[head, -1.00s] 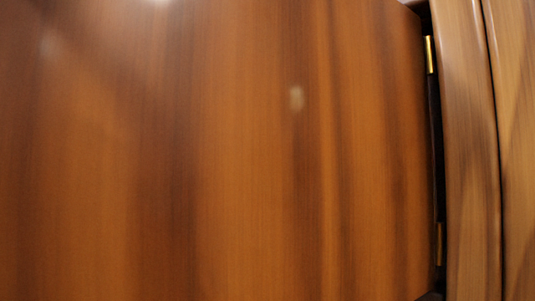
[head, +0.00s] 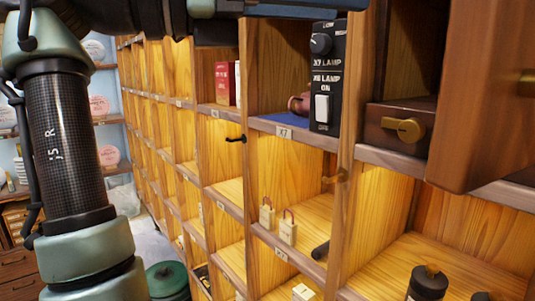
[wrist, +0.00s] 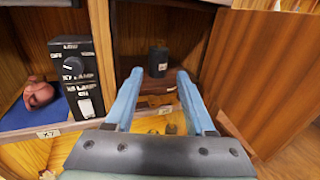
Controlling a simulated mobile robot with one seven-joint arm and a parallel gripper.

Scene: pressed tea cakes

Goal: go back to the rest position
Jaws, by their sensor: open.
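My gripper (wrist: 160,78) shows in the wrist view with its two blue fingers spread apart and nothing between them. It points at an open compartment holding a dark canister (wrist: 158,60), which stands beyond the fingertips. An open brown wooden door (wrist: 266,65) is right of the fingers; the door also shows at the upper right of the head view (head: 485,90).
A wall of wooden pigeonholes (head: 345,150) runs along the right. Below are small padlocks (head: 288,228) and a dark jar (head: 428,282). A green lidded pot (head: 167,279) is low at left.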

